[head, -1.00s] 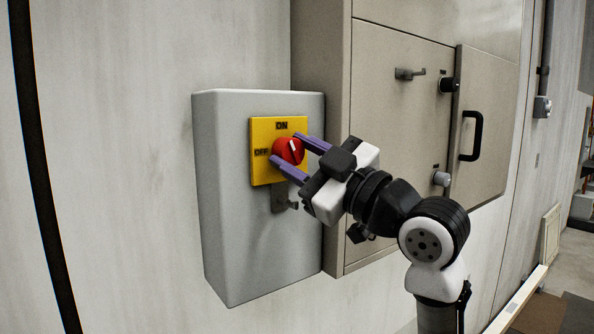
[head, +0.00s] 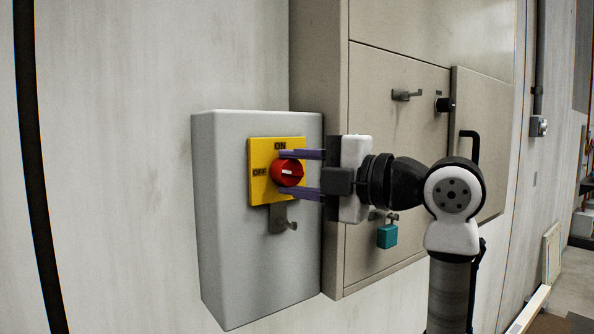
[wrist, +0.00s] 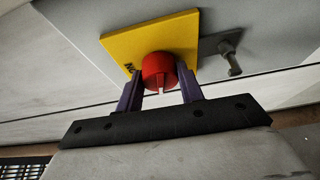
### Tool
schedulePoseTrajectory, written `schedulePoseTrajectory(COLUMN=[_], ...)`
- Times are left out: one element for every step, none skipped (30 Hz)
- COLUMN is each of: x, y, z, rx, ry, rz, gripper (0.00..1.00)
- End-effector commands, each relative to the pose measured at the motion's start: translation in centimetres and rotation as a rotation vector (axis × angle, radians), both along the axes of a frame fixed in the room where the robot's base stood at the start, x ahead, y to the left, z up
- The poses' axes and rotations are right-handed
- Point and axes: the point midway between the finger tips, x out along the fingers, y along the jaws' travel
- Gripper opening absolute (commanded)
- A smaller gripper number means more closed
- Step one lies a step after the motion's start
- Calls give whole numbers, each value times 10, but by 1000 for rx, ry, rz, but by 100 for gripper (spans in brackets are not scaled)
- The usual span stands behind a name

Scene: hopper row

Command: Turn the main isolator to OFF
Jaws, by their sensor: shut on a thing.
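The main isolator is a red rotary knob (head: 288,172) on a yellow plate (head: 262,190), fixed to a grey wall box (head: 230,250). ON is printed above the knob and OFF to its left. The knob's white mark lies level, in line with OFF. My gripper (head: 286,172) is shut on the knob, one purple finger above it and one below. In the wrist view the red knob (wrist: 158,68) sits between both fingers, with the yellow plate (wrist: 185,35) behind. Part of the plate's lettering is hidden there.
A grey hasp with a hook (head: 280,222) hangs below the plate. A teal padlock (head: 387,236) hangs on the beige cabinet (head: 400,130) to the right, behind my arm. The cabinet also has a hook (head: 407,95), a black knob and a door handle.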

Motion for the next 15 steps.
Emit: schedulePoseTrajectory(x=[0,0,0,0,0,0,0,0,0,0,0,0,0,0,0], y=[0,0,0,0,0,0,0,0,0,0,0,0,0,0,0], z=[2,2,2,2,2,2,2,2,2,2,2,2,1,1,1], rx=[-26,-42,-63,-77,-89,-106,-117,-127,-139,-146,-153,-161,-167,-172,-177], ry=[-18,-31,-45,-55,-65,-77,-84,-92,-100,-106,-113,-117,-121,-124,-128], rz=[1,0,0,0,0,0,0,0,-1,-1,-1,-1,-1,-1,-1], gripper=[15,15,15,15,15,15,15,15,15,15,15,15,15,15,15])
